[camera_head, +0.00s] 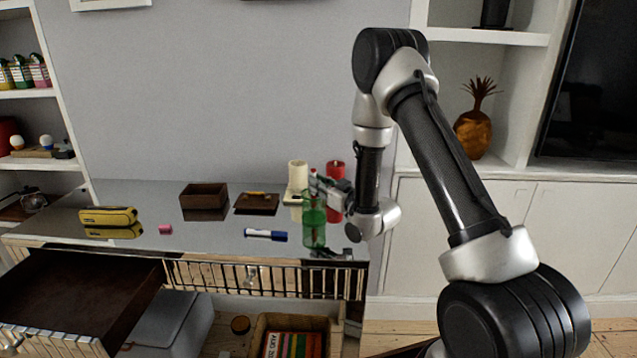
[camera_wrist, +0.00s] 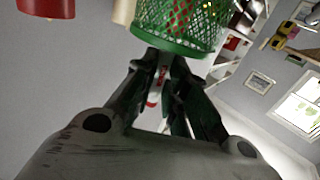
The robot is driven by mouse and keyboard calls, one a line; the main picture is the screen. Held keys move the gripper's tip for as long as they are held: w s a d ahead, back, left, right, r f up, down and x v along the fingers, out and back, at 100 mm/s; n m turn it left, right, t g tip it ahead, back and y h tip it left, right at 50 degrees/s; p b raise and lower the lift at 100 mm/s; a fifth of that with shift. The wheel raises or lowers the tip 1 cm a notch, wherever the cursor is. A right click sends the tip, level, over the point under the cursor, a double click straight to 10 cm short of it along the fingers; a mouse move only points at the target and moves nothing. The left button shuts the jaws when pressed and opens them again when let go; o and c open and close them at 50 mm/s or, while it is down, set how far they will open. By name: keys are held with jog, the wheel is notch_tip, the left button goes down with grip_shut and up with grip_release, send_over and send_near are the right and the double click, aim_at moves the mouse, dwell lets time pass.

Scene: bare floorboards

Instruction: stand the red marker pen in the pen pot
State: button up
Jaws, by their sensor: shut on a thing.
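The green mesh pen pot (camera_head: 313,228) stands upright near the right end of the glossy dresser top; in the wrist view (camera_wrist: 190,35) it lies just beyond my fingertips. My gripper (camera_head: 321,184) is at the pot's rim, shut on the red marker pen (camera_head: 313,172), which has a white body and red parts. The wrist view shows the marker (camera_wrist: 154,98) between the fingers (camera_wrist: 163,85). Something red shows through the mesh; I cannot tell whether it is the marker's lower end. The fingers hide part of the marker.
A white candle (camera_head: 297,174) and a red candle (camera_head: 335,170) stand close behind the pot. A blue marker (camera_head: 265,235), pink eraser (camera_head: 165,229), yellow case (camera_head: 108,216), brown box (camera_head: 204,196) and brown tray (camera_head: 256,208) lie leftward. A drawer (camera_head: 75,295) is open at front left.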

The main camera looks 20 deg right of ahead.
jog(key=o, duration=0.8)
jog(key=shift+o, duration=0.2)
jog(key=v, duration=0.7)
jog(key=shift+s, duration=0.2)
jog(key=shift+d, duration=0.1)
